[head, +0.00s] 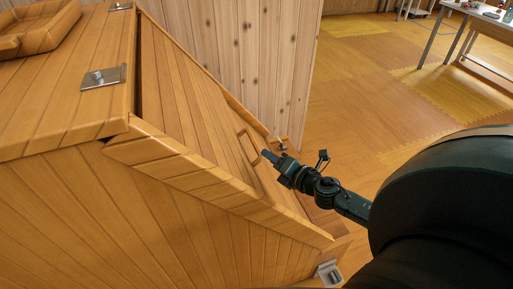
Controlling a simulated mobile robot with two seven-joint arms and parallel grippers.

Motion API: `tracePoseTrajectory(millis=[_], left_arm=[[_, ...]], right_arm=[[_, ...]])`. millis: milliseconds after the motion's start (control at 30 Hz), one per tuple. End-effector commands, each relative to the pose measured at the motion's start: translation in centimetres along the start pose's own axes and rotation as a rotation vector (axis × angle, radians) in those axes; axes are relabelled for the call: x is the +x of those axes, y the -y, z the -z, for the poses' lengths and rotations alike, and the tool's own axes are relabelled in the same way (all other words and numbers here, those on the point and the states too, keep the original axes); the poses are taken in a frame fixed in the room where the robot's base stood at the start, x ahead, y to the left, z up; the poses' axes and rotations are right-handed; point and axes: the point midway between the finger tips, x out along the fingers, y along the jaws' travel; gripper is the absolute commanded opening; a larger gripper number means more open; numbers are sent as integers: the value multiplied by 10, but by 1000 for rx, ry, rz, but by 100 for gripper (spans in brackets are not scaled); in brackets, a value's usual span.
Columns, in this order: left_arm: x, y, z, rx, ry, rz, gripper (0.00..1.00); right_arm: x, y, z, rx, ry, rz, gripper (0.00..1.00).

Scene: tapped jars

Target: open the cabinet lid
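The wooden cabinet (190,215) fills the left of the head view. Its sloping plank lid (190,95) runs down to the right from the hinged top edge. I cannot tell whether the lid is fully down or slightly raised. A wooden loop handle (246,146) stands on the lid near its lower end. My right gripper (268,156) comes in from the right, with its tip at the lower end of the handle. Its fingers are too small and dark to show whether they grip the handle. My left gripper is not in view.
Metal hinges (103,77) sit on the cabinet's flat top, with a raised wooden piece (35,28) behind them. A metal fitting (330,273) is at the lower front corner. A knotty wood wall (245,55) stands behind. Open floor (370,95) lies to the right, with a table (480,15) far off.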

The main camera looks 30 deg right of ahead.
Motion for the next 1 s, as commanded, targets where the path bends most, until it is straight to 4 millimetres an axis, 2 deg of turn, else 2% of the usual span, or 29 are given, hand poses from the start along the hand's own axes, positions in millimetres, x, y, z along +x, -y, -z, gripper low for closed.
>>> tracePoseTrajectory(millis=[33,200,400,600,833,1000], left_arm=[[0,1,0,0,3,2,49],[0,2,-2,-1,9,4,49],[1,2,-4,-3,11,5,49],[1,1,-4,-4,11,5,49],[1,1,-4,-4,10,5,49],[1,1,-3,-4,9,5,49]], right_arm=[[11,-1,-2,1,3,-2,36],[42,-1,-1,2,3,-1,36],[67,0,0,2,2,0,36],[77,0,0,1,0,0,36],[77,0,1,2,-1,0,36],[77,0,0,2,0,0,23]])
